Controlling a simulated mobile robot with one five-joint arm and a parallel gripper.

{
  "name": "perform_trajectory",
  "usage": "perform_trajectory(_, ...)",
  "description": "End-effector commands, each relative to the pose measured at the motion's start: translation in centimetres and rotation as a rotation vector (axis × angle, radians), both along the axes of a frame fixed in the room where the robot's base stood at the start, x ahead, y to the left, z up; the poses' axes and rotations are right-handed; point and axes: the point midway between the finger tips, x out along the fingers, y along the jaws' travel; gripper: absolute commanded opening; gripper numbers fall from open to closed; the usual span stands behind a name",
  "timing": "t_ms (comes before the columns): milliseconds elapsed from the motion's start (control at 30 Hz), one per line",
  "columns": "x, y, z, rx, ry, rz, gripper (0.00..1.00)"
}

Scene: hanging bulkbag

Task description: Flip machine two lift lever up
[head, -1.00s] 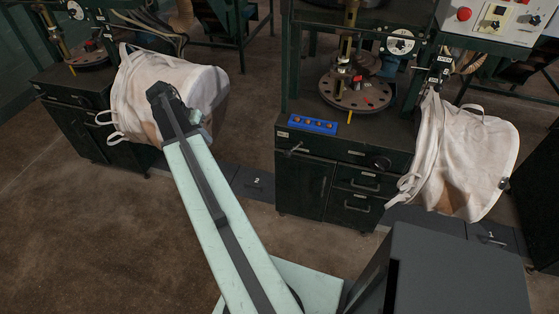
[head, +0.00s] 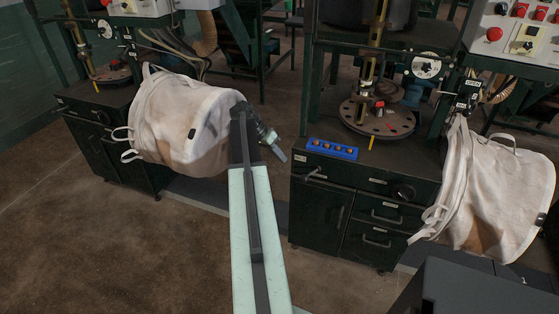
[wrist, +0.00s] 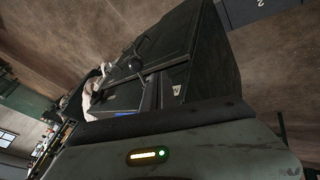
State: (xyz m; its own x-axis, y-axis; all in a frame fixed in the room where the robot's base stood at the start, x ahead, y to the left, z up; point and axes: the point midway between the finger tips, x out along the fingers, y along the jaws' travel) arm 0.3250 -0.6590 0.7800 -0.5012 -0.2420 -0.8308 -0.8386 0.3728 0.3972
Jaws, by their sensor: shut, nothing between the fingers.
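The left machine (head: 98,72), with a white bulk bag (head: 185,122) hanging at its right side, looks like machine two. A small dark control with pale labels sits on its post (head: 128,42) above the bag. It is too small to tell which part is the lift lever or how it stands. My gripper (head: 280,156) is shut and empty. In the head view it appears right of this bag and left of the right-hand cabinet, pointing down and right. The wrist view shows dark cabinet drawers and no clear fingertips.
The right-hand cabinet (head: 330,205) carries a blue tray (head: 332,149) and a round turntable (head: 376,118). A second white bag (head: 490,195) hangs at its right. A floor plate marked 2 shows in the wrist view (wrist: 262,8). Brown floor at front left (head: 90,240) is clear.

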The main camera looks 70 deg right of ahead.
Motion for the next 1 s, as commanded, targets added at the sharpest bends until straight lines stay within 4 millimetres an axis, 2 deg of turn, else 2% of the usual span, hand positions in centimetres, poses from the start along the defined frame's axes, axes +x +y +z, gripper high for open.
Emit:
perform_trajectory(33, -0.6, -0.3, -2.1, 0.0, 0.001, -0.001, 0.0)
perform_trajectory(233, -2.8, -1.3, -5.4, -0.001, 0.0, -0.001, 0.0)
perform_trajectory(300, -4.3, -0.7, -4.7, 0.001, 0.0, -0.002, 0.0)
perform_trajectory(500, -6.1, -0.3, -4.9, -0.001, 0.0, -0.001, 0.0)
perform_trajectory(833, -6.4, -0.3, -4.9, 0.0, 0.0, 0.0, 0.0)
perform_trajectory(867, -6.5, -0.9, -4.9, 0.0, 0.0, -0.002, 0.0)
perform_trajectory(1000, -6.9, -0.5, -4.9, 0.001, 0.0, 0.002, 0.0)
